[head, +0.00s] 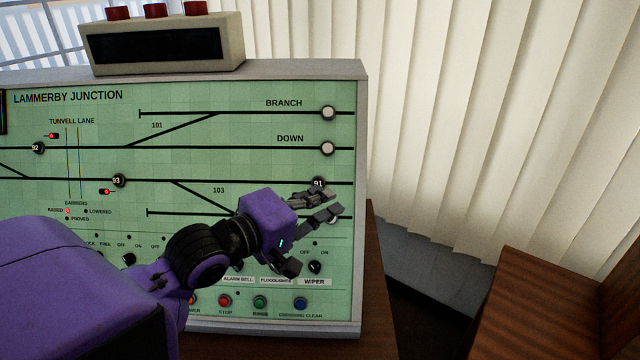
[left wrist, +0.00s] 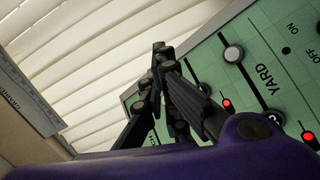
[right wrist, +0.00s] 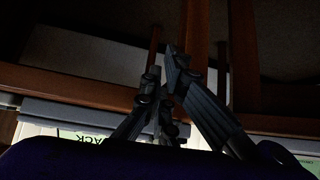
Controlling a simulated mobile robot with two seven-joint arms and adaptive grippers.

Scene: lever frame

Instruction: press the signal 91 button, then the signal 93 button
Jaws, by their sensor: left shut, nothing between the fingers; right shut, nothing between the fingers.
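The signal 91 button (head: 318,183) is a black round knob at the right end of the third track line on the green panel in the head view. My left gripper covers its lower part. The signal 93 button (head: 118,181) is a similar black knob further left on that line, in clear view. My left gripper (head: 332,203) is shut and empty, in front of the panel's right edge by button 91. I cannot tell whether it touches the panel. It also shows shut in the left wrist view (left wrist: 163,55). My right gripper (right wrist: 162,62) is shut and empty in the right wrist view.
A beige box (head: 165,43) with red caps stands on the panel top. White buttons (head: 328,113) sit above button 91. Switches and coloured buttons (head: 260,302) line the lower panel. Blinds (head: 490,130) and a wooden cabinet (head: 550,300) are to the right.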

